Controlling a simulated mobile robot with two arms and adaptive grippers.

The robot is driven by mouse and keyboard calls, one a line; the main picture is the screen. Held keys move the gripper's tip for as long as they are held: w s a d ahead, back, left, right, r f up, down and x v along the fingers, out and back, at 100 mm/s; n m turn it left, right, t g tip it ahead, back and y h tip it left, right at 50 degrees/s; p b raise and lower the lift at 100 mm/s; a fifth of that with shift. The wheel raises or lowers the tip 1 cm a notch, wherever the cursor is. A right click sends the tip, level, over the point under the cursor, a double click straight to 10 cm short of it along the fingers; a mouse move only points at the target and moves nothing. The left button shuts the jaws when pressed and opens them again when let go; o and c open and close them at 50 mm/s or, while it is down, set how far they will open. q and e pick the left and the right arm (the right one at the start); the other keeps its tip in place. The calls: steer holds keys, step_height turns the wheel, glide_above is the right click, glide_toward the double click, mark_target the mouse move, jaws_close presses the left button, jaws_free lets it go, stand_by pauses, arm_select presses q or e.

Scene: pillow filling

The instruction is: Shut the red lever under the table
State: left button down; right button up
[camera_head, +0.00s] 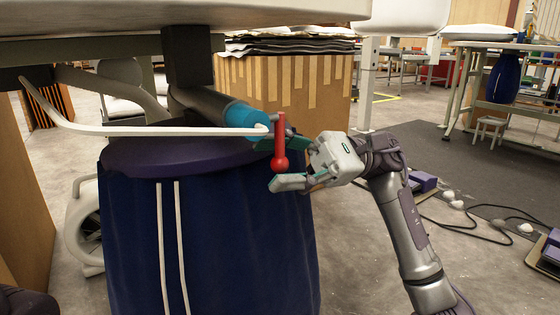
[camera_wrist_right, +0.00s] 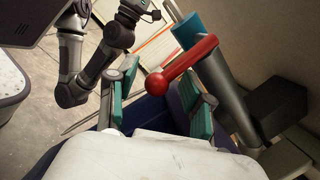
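The red lever (camera_head: 281,138) hangs under the table (camera_head: 180,18) at the end of a pipe with a blue section (camera_head: 240,116). Its handle points down and ends in a red ball. My right gripper (camera_head: 268,165) is open, with one finger above and one below the ball. In the right wrist view the red lever (camera_wrist_right: 185,67) reaches in between the spread fingers of the right gripper (camera_wrist_right: 165,88). I cannot tell whether a finger touches it. My left gripper does not show.
A large dark blue bag (camera_head: 230,240) with a purple top stands just below the lever. A white bent rod (camera_head: 130,130) runs across in front of the pipe. A cardboard box (camera_head: 300,90) stands behind. Open floor with cables lies to the right.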

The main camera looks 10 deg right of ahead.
steer(key=shift+f, duration=0.1)
steer(key=shift+w+d, duration=0.2)
steer(key=v, duration=1.1)
steer(key=shift+d, duration=0.25)
